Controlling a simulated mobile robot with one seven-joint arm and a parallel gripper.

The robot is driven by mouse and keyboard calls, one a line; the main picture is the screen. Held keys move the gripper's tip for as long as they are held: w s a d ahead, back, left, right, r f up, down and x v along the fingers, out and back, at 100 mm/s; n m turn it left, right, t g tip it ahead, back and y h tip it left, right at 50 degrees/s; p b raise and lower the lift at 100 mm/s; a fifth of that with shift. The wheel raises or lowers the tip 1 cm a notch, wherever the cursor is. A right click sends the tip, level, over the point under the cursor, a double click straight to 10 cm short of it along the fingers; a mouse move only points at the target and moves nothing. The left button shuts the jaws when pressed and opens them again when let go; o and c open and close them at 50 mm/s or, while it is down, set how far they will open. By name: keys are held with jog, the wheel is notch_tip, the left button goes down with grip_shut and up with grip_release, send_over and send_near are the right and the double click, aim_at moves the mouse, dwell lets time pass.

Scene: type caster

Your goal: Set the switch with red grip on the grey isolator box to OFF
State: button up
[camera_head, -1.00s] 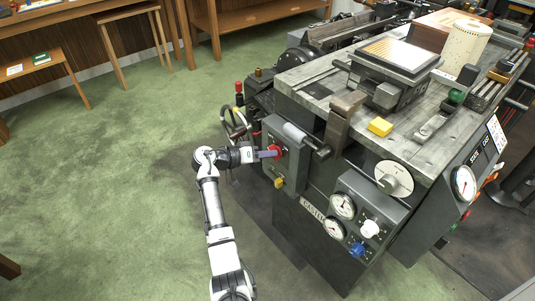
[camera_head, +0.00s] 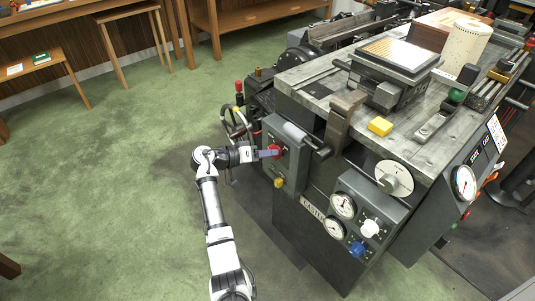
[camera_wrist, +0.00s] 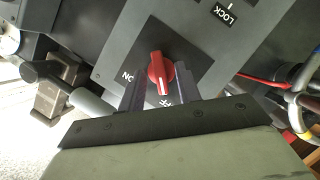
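The grey isolator box (camera_head: 285,163) is on the left face of the machine. Its switch with red grip (camera_head: 276,150) is in front of my gripper (camera_head: 270,153). In the wrist view, the red grip (camera_wrist: 158,72) sits on a dark plate, its white mark pointing down the picture toward a partly hidden OFF label (camera_wrist: 165,102). The ON label (camera_wrist: 128,77) is to the left. My gripper (camera_wrist: 158,85) has its fingers apart, one on each side of the red grip. I see small gaps beside the grip's narrow end; contact is unclear.
A LOCK label (camera_wrist: 225,16) is on the same box. A yellow knob (camera_head: 279,182) is low on the box. A gauge panel (camera_head: 352,220) stands to the right. Green floor (camera_head: 110,190) is open on the left.

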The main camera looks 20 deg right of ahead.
jog(key=b+v, duration=0.1)
jog(key=v, duration=1.2)
jog(key=shift+a+b, duration=0.2)
jog(key=shift+b, duration=0.2)
jog(key=shift+r, duration=0.15)
